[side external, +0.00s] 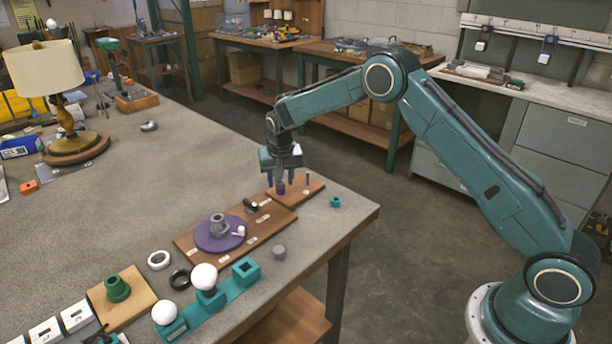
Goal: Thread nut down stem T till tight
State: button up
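My gripper (284,182) points down over the small wooden board (313,190) near the table's right edge. A small dark purple piece (281,188), possibly a nut, shows at the fingertips, low over the board. I cannot tell whether the fingers grip it or whether it is on a stem. A thin dark upright stem (307,180) stands on the board just right of the fingers. The labels are too small to read, so I cannot tell which stem is T. A teal nut-like piece (335,201) lies on the bare table to the right.
A larger wooden board (190,240) with a purple disc (207,238) and grey fitting (219,226) is to the left. A teal holder (222,304) with white bulbs, a grey cylinder (279,252) and rings stand nearer. A lamp (62,95) is far left.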

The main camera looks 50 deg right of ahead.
jog(key=shift+c, duration=0.2)
grip_shut()
jog(key=m+g+h, duration=0.1)
jog(key=m, duration=0.3)
jog(key=shift+m, duration=0.4)
jog(key=shift+f+m, duration=0.1)
jog(key=shift+m, duration=1)
jog(key=shift+w+g, duration=0.1)
jog(key=shift+g, duration=0.2)
